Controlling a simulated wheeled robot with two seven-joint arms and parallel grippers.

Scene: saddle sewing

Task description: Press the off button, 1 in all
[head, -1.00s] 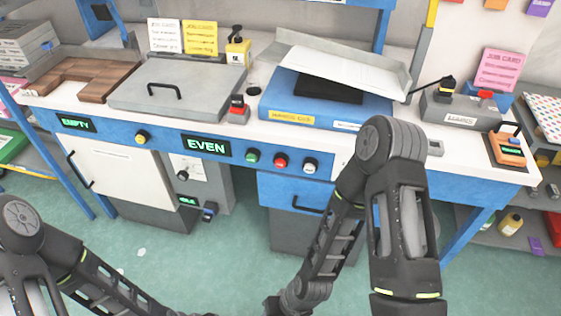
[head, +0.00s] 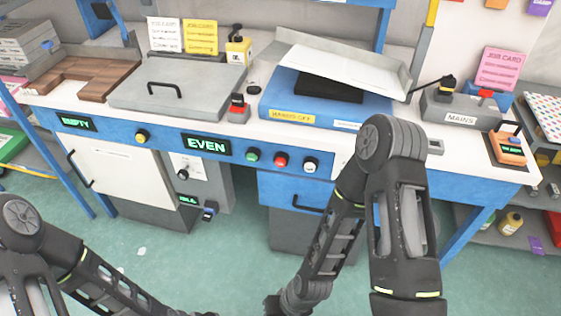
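A red round button (head: 280,160) sits on the blue front panel of the bench, between a green button (head: 253,154) and a white button (head: 310,164). No readable label shows which one is the off button. A small grey box with a red top (head: 237,104) stands on the bench top.
A display reading EVEN (head: 206,145) and a yellow button (head: 142,136) are on the same panel. A grey lidded plate (head: 185,88) and a blue unit with a tilted white tray (head: 345,70) fill the bench top. My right arm rises before the bench's right half.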

